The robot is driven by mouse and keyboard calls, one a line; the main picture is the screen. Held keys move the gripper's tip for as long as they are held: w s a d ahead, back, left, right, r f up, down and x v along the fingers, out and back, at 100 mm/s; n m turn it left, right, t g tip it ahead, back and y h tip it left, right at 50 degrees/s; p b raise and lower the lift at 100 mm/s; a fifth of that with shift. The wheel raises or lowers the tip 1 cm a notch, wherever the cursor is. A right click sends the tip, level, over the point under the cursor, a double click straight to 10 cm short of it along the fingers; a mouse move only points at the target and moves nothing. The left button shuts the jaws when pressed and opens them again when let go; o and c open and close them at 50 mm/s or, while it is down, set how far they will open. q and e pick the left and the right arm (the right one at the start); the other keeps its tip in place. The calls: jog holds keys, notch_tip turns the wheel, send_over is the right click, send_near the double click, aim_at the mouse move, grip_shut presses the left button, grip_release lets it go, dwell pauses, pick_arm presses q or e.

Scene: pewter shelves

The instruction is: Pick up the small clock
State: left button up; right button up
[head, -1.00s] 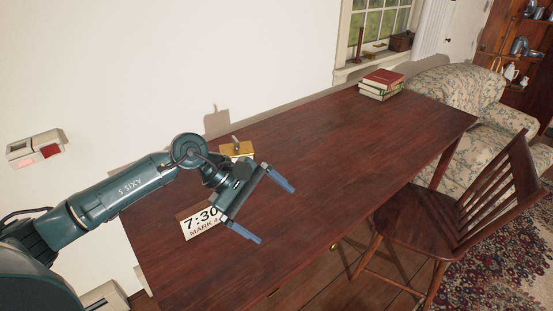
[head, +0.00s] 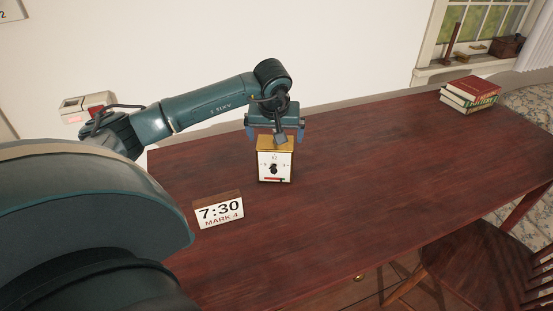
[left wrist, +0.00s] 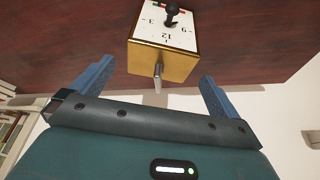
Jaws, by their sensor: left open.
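The small clock (head: 275,164) stands upright on the dark red wooden table (head: 350,190). My left gripper (head: 275,138) is above and just behind the clock's top in the head view, fingers apart. In the left wrist view the clock (left wrist: 165,45) is upside down, with its gold top and small metal handle toward the gap between the open blue fingers (left wrist: 158,88). The fingers do not appear to touch it. My right gripper is not in view.
A sign reading 7:30 MARK 4 (head: 218,209) stands at the table's left, in front of the clock. Stacked books (head: 468,94) lie at the far right. A wooden chair (head: 480,260) is at the front right. The table's middle is clear.

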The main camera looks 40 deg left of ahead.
aim_at(268, 153)
pick_arm(q)
jog(key=shift+a+x, duration=0.15)
jog(key=shift+x, duration=1.4)
jog(key=shift+a+x, duration=0.1)
jog(key=shift+x, duration=1.4)
jog(key=shift+w+r, duration=0.15)
jog(key=shift+c, duration=0.3)
jog(key=c, duration=1.7)
jog(key=shift+w+r, duration=0.1)
jog(key=shift+r, duration=0.05)
